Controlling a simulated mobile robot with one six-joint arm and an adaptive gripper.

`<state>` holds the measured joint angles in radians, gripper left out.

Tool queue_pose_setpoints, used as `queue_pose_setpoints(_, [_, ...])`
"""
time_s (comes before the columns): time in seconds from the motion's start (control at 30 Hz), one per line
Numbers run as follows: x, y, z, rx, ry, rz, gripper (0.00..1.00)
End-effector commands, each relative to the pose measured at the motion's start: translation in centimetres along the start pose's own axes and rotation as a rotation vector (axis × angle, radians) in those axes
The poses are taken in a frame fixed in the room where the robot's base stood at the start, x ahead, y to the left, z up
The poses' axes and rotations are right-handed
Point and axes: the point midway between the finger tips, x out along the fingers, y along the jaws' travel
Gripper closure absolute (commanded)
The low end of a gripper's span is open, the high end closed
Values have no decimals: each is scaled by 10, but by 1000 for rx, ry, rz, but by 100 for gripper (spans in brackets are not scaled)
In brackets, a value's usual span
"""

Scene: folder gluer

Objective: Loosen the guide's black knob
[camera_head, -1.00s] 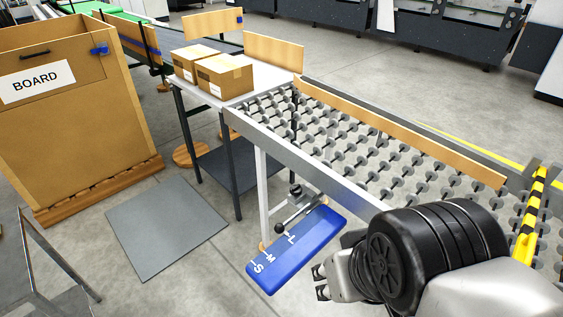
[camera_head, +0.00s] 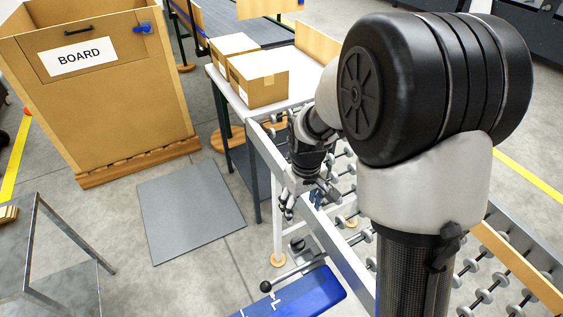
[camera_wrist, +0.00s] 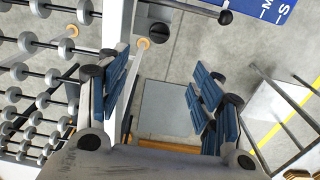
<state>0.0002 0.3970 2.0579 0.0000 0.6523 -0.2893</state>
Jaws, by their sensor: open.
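The size guide has a blue plate (camera_head: 305,296) lettered in white, seen low in the head view and at the top right in the wrist view (camera_wrist: 266,8). A metal rod beside it ends in a black ball knob (camera_head: 265,286), also in the wrist view (camera_wrist: 225,17). A second dark round knob (camera_head: 297,243) sits on the bracket at the rod's other end; it shows in the wrist view (camera_wrist: 160,32). My gripper (camera_head: 304,198) is open and empty, above the conveyor's side rail, apart from both knobs. Its blue-padded fingers (camera_wrist: 160,78) stand wide apart in the wrist view.
The roller conveyor (camera_head: 262,140) runs under my arm. Cardboard boxes (camera_head: 258,78) stand on the table behind it. A BOARD bin (camera_head: 105,105) is at left, with a grey floor plate (camera_head: 190,208) before it. A metal frame (camera_head: 75,235) stands at lower left.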

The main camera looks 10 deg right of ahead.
Motion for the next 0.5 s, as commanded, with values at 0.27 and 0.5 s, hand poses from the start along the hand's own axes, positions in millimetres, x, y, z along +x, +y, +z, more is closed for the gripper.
queue_pose_setpoints(0.27, [34, 2, -7, -26, -34, -11, 40])
queue_pose_setpoints(0.5, [77, 1, -4, -26, -38, -12, 40])
